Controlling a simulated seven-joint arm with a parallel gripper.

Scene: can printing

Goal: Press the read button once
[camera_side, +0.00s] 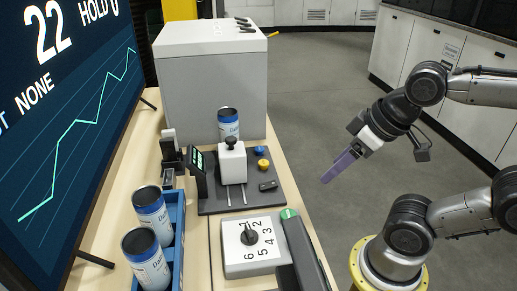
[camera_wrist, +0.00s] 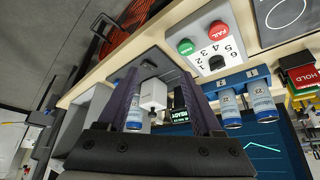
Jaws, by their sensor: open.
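A blue button (camera_side: 260,150) and a yellow button (camera_side: 263,164) sit on the dark plate (camera_side: 270,199) of a small station. No label on either is readable, so I cannot tell which is the read button. The station has a white block with a black knob (camera_side: 231,160) and a small screen (camera_side: 198,168); the screen (camera_wrist: 181,117) also shows in the wrist view, with green text. My gripper (camera_side: 325,180) has purple fingers, seen from the side beyond the table's right edge, apart from the station. In the wrist view my gripper (camera_wrist: 158,82) is open and empty.
A can (camera_side: 228,124) stands behind the white block. Two more cans (camera_side: 148,212) stand in a blue rack (camera_side: 174,240). A numbered dial box (camera_side: 252,244) is in front, with a green button (camera_wrist: 186,47) and red button (camera_wrist: 218,30) nearby. A large grey box (camera_side: 209,75) stands behind.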

